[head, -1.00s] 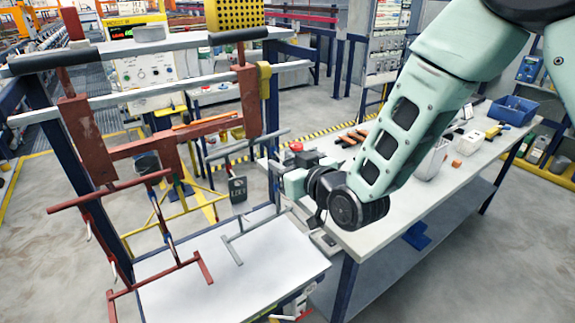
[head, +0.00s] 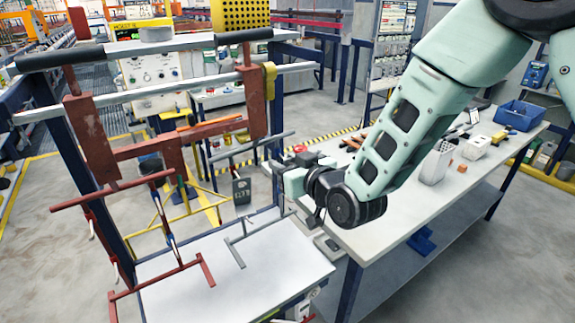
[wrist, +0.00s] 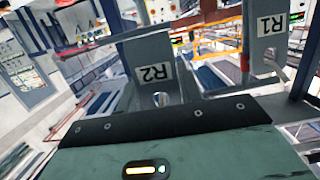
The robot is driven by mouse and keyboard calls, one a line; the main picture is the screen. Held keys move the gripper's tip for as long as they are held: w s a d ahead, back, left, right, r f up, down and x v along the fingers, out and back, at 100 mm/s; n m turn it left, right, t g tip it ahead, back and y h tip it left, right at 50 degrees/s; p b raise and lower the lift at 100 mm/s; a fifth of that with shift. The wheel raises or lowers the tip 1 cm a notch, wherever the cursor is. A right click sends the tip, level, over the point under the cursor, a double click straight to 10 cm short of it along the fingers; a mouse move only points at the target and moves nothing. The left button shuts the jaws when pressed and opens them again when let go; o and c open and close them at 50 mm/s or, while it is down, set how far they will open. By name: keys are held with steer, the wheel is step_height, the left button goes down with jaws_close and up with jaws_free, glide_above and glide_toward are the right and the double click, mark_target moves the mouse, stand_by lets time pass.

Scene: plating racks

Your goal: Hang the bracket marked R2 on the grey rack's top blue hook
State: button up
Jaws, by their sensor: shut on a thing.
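The bracket marked R2 (wrist: 152,72) is a grey plate with an upside-down label, right at my gripper (wrist: 160,100) in the wrist view. My gripper is shut on it. In the head view my gripper (head: 276,170) is at the right side of the grey rack (head: 236,246), and its jaws are hard to make out. A dark plate (head: 241,190) with an unreadable mark shows at the grey rack. A bracket marked R1 (wrist: 268,40) shows at right in the wrist view. I cannot make out the grey rack's top blue hook.
A white shelf (head: 275,262) lies below the racks. A long workbench (head: 395,217) at the right bears a blue bin (head: 518,115) and a white holder (head: 437,161).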

steer(key=shift+w+a+f, duration=0.15)
steer(key=shift+w+a, duration=0.05)
steer(key=shift+w, duration=0.05)
steer(key=shift+w+a+f+b, duration=0.15)
steer(key=shift+f+b, duration=0.2)
steer(key=shift+b, duration=0.45)
stand_by(0.4)
